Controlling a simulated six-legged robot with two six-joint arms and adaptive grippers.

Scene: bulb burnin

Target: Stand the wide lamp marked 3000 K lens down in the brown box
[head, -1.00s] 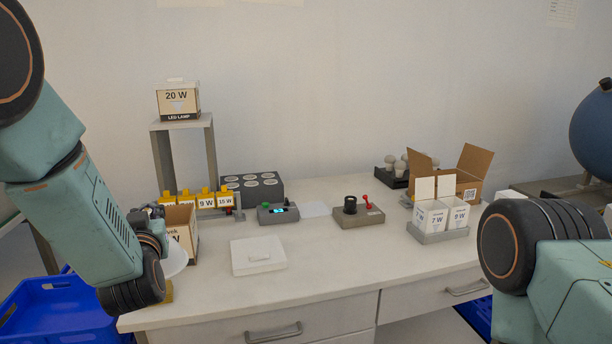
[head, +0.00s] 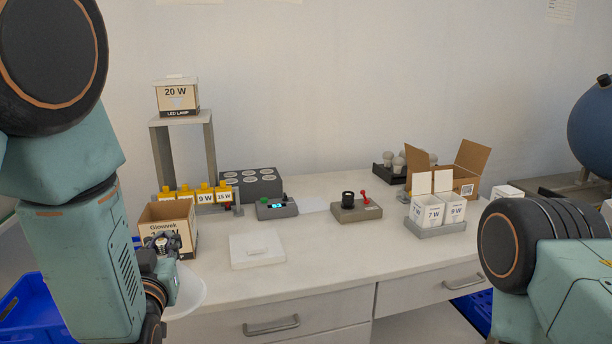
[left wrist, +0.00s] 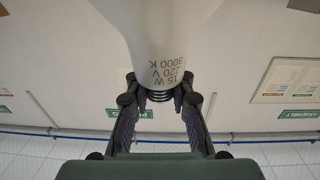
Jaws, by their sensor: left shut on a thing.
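The wide white lamp (left wrist: 160,40) fills the top middle of the left wrist view; its neck reads 15 W, 220 V, 3000 K. My left gripper (left wrist: 160,98) is shut on the lamp's threaded base, with a finger on each side. In the head view the lamp's pale wide part (head: 194,292) shows beside my left wrist, in front of the desk's left end; my wrist hides part of it. An open brown box printed Glowvek (head: 183,238) stands just behind my left gripper (head: 164,243), which covers part of its front. My right gripper is out of view.
Another brown box with raised flaps (head: 480,160) stands at the back right, behind white lamp boxes (head: 430,213) in a grey tray. A white flat lid (head: 257,251) lies right of the Glowvek box. Yellow blocks (head: 195,192) and a grey stand (head: 210,150) are behind it.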

